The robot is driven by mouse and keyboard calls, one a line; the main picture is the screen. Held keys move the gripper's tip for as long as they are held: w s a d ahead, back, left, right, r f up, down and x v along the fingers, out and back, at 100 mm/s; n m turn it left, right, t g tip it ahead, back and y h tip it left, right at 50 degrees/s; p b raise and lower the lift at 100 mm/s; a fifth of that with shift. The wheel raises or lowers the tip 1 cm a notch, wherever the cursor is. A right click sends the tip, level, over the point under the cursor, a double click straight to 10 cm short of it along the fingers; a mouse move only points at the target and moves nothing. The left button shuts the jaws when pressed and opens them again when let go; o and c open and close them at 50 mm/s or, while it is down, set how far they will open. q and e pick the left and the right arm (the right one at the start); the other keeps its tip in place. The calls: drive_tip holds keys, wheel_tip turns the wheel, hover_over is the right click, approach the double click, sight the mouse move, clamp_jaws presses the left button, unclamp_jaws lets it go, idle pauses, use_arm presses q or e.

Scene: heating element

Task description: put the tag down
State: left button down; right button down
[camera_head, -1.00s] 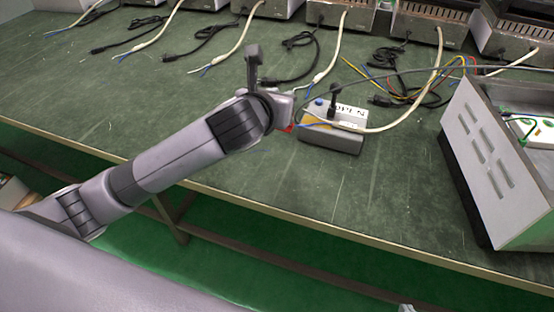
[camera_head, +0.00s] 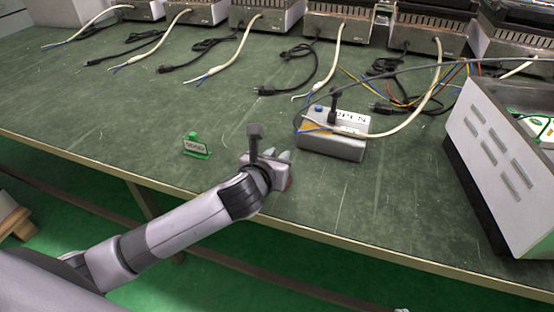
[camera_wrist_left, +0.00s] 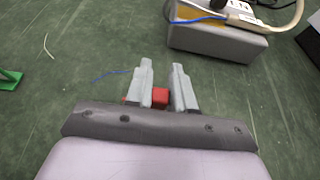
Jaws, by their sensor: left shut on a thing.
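My left gripper (camera_head: 285,160) is over the table, in front of and to the left of the grey OPEN box. In the left wrist view its two fingers (camera_wrist_left: 162,85) are shut on a red tag (camera_wrist_left: 160,97). Only a small red part shows between the fingers, with a bit more red at the left finger's outer side. I cannot tell whether the tag touches the table. A green tag (camera_head: 197,150) stands on the table to the left of the gripper, and its base shows at the left wrist view's edge (camera_wrist_left: 8,82). My right gripper is not in view.
The grey OPEN box (camera_head: 333,148) with a white cable lies behind and right of the gripper. A vented metal case (camera_head: 500,150) stands at the right. Several heaters with loose cables line the back. The table's front edge (camera_head: 330,238) is close to the gripper.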

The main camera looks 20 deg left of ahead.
use_arm(q)
drive_tip(key=c, duration=1)
unclamp_jaws()
